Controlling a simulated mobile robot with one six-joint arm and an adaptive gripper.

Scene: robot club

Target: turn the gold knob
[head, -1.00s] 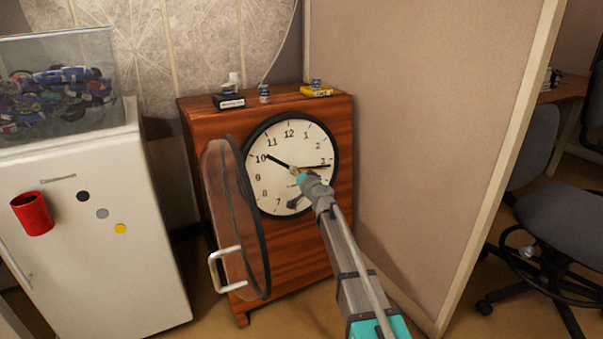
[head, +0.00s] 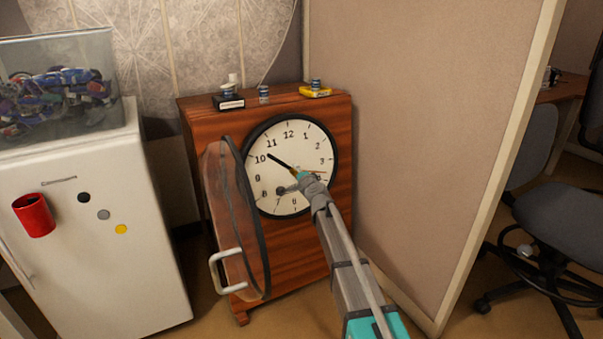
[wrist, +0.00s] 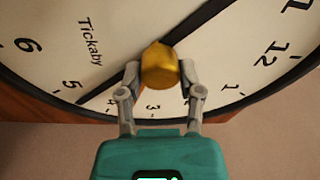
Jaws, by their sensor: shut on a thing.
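The gold knob (wrist: 160,64) sits at the centre of the clock dial (head: 300,143), as the wrist view shows. My gripper (wrist: 160,76) is shut on it, one finger on each side. In the head view my gripper (head: 299,175) reaches the dial's centre and mostly hides the knob. One black hand (head: 280,160) points near 10. Another black hand (wrist: 99,91) points between 4 and 5 in the wrist view. A grey shape shows on the lower left of the dial; I cannot tell what it is.
The clock's round glass door (head: 232,220) stands open at the left, with a white handle (head: 228,272). A partition (head: 420,120) stands close on the right. A white fridge (head: 90,240) is at left. Small items, including a yellow box (head: 315,92), lie on the clock case (head: 275,270).

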